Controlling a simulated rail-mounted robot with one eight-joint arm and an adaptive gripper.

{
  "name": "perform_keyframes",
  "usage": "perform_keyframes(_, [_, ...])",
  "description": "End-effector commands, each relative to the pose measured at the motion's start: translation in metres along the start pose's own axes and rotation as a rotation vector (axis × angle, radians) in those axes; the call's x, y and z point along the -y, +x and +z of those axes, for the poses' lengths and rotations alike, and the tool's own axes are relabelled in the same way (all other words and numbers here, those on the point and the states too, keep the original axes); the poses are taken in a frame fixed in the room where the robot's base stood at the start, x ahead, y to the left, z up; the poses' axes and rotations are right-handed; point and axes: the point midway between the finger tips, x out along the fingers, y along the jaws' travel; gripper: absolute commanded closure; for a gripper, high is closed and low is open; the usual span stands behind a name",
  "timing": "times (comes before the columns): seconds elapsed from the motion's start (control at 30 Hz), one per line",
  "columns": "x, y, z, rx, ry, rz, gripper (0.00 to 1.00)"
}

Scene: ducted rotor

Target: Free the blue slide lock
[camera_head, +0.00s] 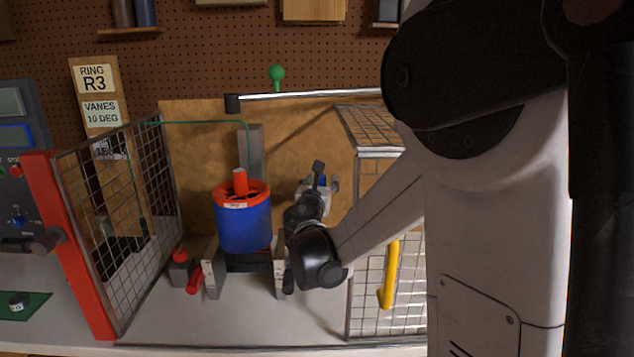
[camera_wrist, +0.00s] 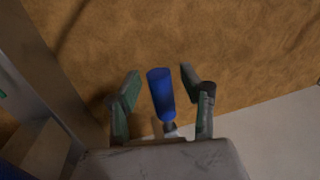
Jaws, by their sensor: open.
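My gripper (camera_head: 318,188) is behind and to the right of the blue and orange ducted rotor (camera_head: 243,225) in the head view. In the wrist view my gripper (camera_wrist: 165,82) is open, with one green-padded finger on each side of a blue cylindrical grip (camera_wrist: 160,92), which looks like the blue slide lock. A short metallic stem shows at its lower end. Gaps show between the grip and both fingers. In the head view only a small patch of blue (camera_head: 322,181) shows at the gripper; my arm hides the rest of the lock.
A mesh guard with a red post (camera_head: 70,245) stands at left. Another mesh cage (camera_head: 372,128) with a yellow handle (camera_head: 388,275) is at right. A red clamp handle (camera_head: 194,281) is beside the rotor stand. A metal bar (camera_head: 310,96) crosses above. The front floor is clear.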

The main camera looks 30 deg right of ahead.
Motion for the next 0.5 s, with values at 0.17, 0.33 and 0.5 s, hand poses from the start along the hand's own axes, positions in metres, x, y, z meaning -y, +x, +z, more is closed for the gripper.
perform_keyframes(0.17, [0.0003,0.0036,0.0000,0.000,0.000,0.000,0.59])
perform_keyframes(0.33, [0.0003,0.0034,0.0000,0.000,0.000,0.000,0.59])
perform_keyframes(0.5, [0.0002,0.0032,0.0000,0.000,0.000,0.000,0.82])
